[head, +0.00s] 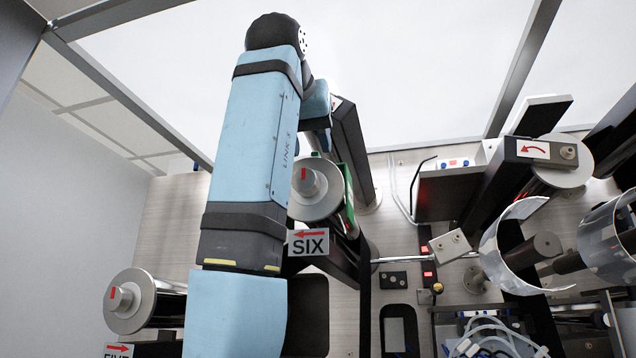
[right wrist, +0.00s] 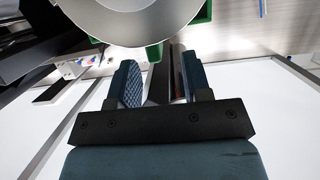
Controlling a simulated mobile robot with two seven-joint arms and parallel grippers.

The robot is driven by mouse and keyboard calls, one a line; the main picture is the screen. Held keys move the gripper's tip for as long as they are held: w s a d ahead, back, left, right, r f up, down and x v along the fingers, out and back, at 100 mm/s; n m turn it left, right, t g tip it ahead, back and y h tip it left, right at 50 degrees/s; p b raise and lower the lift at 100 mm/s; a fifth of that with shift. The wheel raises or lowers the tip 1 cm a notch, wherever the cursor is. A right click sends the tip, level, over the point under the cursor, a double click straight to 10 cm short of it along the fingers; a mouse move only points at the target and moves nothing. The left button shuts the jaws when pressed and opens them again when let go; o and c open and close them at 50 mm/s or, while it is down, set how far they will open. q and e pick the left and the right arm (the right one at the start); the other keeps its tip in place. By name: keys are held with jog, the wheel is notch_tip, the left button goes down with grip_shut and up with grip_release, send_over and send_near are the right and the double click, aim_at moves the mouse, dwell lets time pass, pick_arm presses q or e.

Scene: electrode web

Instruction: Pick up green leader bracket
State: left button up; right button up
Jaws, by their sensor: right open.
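The green leader bracket (head: 348,195) shows in the head view as a narrow green strip behind a pale roller, partly hidden by the roller and my right arm. In the right wrist view, green parts (right wrist: 154,53) show beyond my right gripper (right wrist: 161,78), around a large pale disc. My right gripper is open, its two fingers pointing toward the green parts. A dark bar and a shiny rod show between the fingers; I cannot tell whether anything touches them. In the head view my arm hides most of this gripper. My left gripper is out of view.
The pale roller (head: 315,188) stands close to the bracket, above a "SIX" sign (head: 309,243). Another roller (head: 130,301) is at lower left. Dark machine arms and curved clear film (head: 517,248) crowd the right. Some bare panel (head: 172,225) shows left of my arm.

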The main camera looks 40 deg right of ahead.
aim_at(316, 153)
jog(key=shift+w+d+p, duration=0.2)
jog(key=shift+d+p, duration=0.15)
jog(key=shift+p, duration=0.15)
jog(key=shift+p+x, duration=0.5)
jog(key=shift+x, duration=1.6)
jog(key=shift+d+f, duration=0.1)
jog(key=shift+f, duration=0.05)
jog(key=shift+s, duration=0.25)
jog(key=shift+c, duration=1.1)
jog(key=shift+a, duration=0.25)
grip_shut()
